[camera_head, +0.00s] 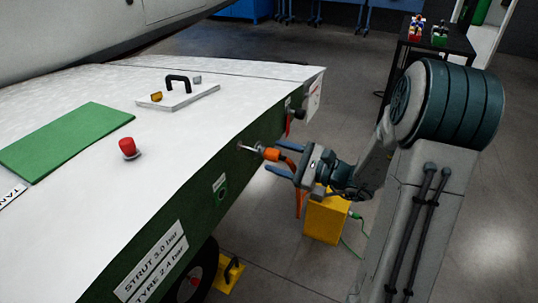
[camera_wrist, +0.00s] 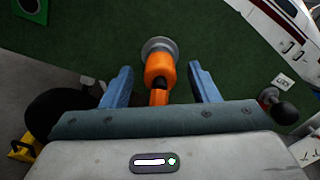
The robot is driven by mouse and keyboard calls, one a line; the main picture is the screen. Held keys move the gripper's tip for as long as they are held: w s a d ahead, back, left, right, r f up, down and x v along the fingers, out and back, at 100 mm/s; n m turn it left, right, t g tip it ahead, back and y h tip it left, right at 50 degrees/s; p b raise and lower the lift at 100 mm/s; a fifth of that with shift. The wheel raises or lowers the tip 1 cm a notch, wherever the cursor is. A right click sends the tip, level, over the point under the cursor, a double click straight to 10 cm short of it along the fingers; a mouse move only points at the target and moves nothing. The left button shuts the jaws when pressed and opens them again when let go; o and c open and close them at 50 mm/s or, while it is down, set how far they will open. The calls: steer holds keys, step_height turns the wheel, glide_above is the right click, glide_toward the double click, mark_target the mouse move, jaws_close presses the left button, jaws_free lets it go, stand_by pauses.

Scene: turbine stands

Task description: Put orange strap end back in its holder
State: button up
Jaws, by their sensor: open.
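The orange strap end (camera_head: 271,154) is at the green side panel of the white-topped stand. In the wrist view the orange strap end (camera_wrist: 160,68) lies in front of a round metal holder (camera_wrist: 158,43) and covers its middle. I cannot tell whether it is fully seated. The orange strap (camera_head: 298,203) hangs down below my gripper. My gripper (camera_head: 273,158) is open, its blue fingers on either side of the strap end. In the wrist view my gripper (camera_wrist: 160,72) shows gaps between each finger and the strap end.
A red button (camera_head: 127,148) and a plate with a black handle (camera_head: 178,95) are on the stand top. A dark knob (camera_wrist: 283,108) sits right of my gripper. A yellow box (camera_head: 326,217) stands on the floor below. A black table (camera_head: 432,42) is at the back right.

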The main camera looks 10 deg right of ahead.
steer(key=shift+w+a, duration=0.35)
steer(key=shift+a, duration=0.15)
stand_by(0.5)
jaws_close()
